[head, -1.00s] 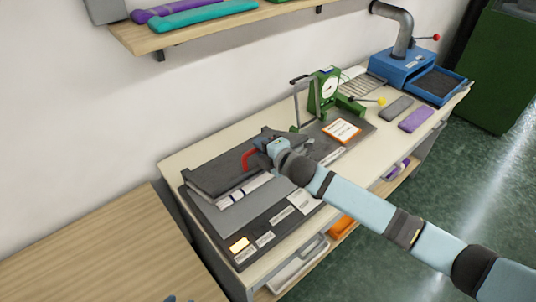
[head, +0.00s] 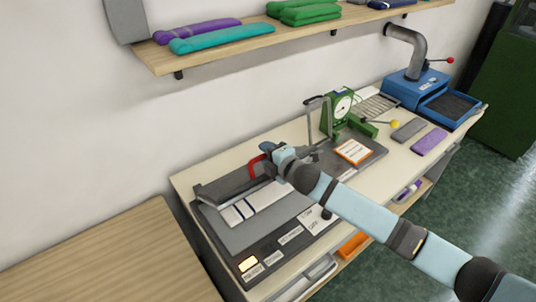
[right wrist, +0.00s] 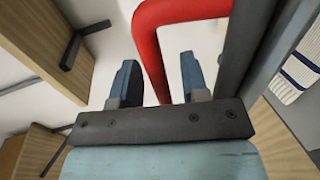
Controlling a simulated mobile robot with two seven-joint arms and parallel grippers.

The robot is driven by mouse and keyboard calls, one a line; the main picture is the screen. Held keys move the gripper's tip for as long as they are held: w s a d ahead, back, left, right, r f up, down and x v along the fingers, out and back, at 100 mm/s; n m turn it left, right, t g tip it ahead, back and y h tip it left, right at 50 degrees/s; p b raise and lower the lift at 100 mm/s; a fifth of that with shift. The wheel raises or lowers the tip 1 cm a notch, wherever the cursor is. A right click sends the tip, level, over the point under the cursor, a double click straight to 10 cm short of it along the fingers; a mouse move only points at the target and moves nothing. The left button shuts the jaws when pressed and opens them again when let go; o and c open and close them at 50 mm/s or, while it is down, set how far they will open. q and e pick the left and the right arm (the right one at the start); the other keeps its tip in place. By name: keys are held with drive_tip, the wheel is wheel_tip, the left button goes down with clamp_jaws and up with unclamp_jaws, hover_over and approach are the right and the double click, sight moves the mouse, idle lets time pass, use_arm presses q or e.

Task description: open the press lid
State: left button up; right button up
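The press (head: 262,238) sits on the bench with its dark lid (head: 228,187) raised, seen nearly edge-on as a thin slab. A white piece with blue stripes (head: 257,203) lies on the grey bed below it. The lid's red handle (head: 256,166) is at my right gripper (head: 275,151). In the right wrist view, the red handle (right wrist: 150,42) runs down between the two separated fingers of the gripper (right wrist: 160,80), with a gap visible beside it. The lid (right wrist: 244,45) shows as a dark edge on the right. My left gripper is not in view.
A green device with a dial (head: 341,110) stands right of the press, by an orange-edged card (head: 354,152). A blue machine with a pipe (head: 405,90) is farther right. A wooden shelf (head: 250,38) hangs above; a wooden table (head: 110,255) is at left.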

drive_tip(key=shift+s+d, duration=0.15)
drive_tip(key=shift+s, duration=0.1)
drive_tip(key=b+v, duration=0.2)
drive_tip(key=v, duration=1.1)
drive_tip(key=shift+r, duration=0.1)
drive_tip(key=shift+c, duration=0.3)
